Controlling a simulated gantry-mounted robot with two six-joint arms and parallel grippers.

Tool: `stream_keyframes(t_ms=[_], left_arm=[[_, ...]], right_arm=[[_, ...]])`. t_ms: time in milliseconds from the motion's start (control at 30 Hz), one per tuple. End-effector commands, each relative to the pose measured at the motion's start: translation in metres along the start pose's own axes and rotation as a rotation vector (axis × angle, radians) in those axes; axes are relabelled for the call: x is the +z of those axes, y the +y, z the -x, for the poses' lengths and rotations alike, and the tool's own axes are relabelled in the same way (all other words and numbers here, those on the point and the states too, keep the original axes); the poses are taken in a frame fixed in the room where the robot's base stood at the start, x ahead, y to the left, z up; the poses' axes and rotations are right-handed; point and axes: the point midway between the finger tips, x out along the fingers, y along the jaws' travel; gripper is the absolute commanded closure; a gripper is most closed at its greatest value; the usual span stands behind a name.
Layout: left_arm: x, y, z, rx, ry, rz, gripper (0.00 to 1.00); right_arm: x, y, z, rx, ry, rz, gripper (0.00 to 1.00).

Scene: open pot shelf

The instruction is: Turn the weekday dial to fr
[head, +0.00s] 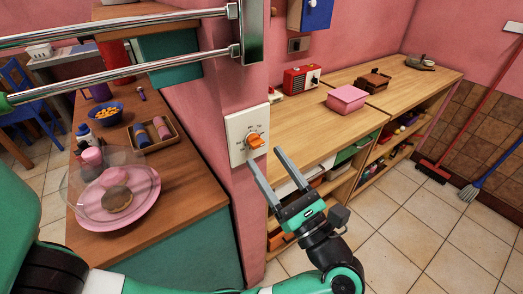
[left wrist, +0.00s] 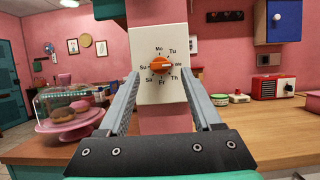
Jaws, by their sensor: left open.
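The weekday dial is an orange knob (head: 256,141) on a white plate (head: 237,128) fixed to the end of the pink wall. In the left wrist view the knob (left wrist: 161,66) lies roughly level, its pale mark pointing right toward We. Around it the plate (left wrist: 147,92) reads Mo at top, Tu, We, Th on the right, Fr at bottom, Sa and Su on the left. My left gripper (head: 266,158) is open and empty, just in front of the plate and below the knob in the head view. In the wrist view its fingers flank the plate, apart from the knob. My right gripper is not in view.
A metal double rail (head: 120,73) runs above left of the dial. A wooden counter (head: 190,200) with a pink cake stand (head: 128,205) lies left. A wooden shelf unit (head: 330,135) with a pink box (head: 347,98) and red radio (head: 301,79) stands right.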

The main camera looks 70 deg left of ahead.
Motion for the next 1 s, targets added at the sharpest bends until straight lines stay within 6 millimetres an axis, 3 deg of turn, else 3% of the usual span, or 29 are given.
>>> stream_keyframes(t_ms=[200,500,867,1000], left_arm=[[-0.001,0.0,-0.031,0.001,-0.001,0.0,0.34],[0.0,0.0,-0.036,-0.001,-0.002,0.0,0.34],[0.0,0.0,-0.035,0.0,-0.001,0.0,0.97],[0.0,0.0,-0.035,0.0,-0.001,0.0,1.0]], right_arm=[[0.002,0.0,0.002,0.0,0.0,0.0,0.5],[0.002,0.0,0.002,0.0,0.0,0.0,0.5],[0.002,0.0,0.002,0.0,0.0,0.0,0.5],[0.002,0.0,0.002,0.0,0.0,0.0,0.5]])
